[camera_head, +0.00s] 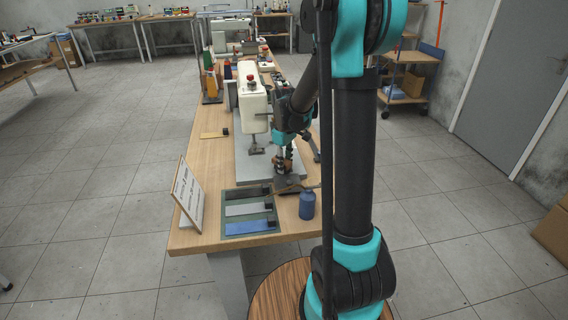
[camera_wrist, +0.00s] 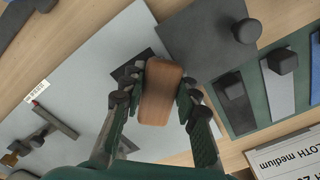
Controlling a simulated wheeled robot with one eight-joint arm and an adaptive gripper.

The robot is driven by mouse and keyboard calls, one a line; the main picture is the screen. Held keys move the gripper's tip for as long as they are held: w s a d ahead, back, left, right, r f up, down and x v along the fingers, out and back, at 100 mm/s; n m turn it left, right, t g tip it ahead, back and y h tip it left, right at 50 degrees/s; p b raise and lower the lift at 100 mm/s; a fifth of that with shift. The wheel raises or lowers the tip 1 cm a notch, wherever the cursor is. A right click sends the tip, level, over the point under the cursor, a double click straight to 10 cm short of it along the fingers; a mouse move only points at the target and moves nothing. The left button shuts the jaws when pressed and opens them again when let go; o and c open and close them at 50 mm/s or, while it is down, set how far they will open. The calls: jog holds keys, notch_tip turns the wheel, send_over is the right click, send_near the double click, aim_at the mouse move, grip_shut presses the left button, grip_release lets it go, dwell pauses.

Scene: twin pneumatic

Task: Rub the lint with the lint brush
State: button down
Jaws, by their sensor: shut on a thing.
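My gripper (camera_wrist: 155,105) is shut on a brown wooden block, which looks like the lint brush (camera_wrist: 158,92). The block lies between the two fingers in the wrist view; its underside and any bristles are hidden. Beneath it is a light grey plate with a small dark patch (camera_wrist: 127,72), partly covered by the block and a finger. I cannot make out lint for certain. In the head view my gripper (camera_head: 284,166) is low over the front end of the grey base (camera_head: 265,180) by the sewing machine (camera_head: 254,108).
A green mat (camera_head: 240,235) with dark, grey and blue strips lies in front of the base. A blue spool (camera_head: 307,205) stands right of it, near the table edge. A leaning card (camera_head: 187,195) is at left. A dark square panel (camera_wrist: 205,38) adjoins the plate.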

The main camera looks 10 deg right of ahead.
jog(key=shift+s, duration=0.35)
jog(key=shift+s+r, duration=0.1)
jog(key=shift+r, duration=0.75)
jog(key=shift+w+r, duration=0.2)
jog(key=shift+r, duration=1.95)
jog(key=shift+r, duration=1.5)
jog(key=shift+s+d+f+g, duration=0.25)
jog(key=shift+f+g, duration=0.15)
jog(key=shift+f, duration=0.2)
jog(key=shift+s+d+f+g, duration=0.25)
jog(key=shift+f+g, duration=0.15)
jog(key=shift+f, duration=0.15)
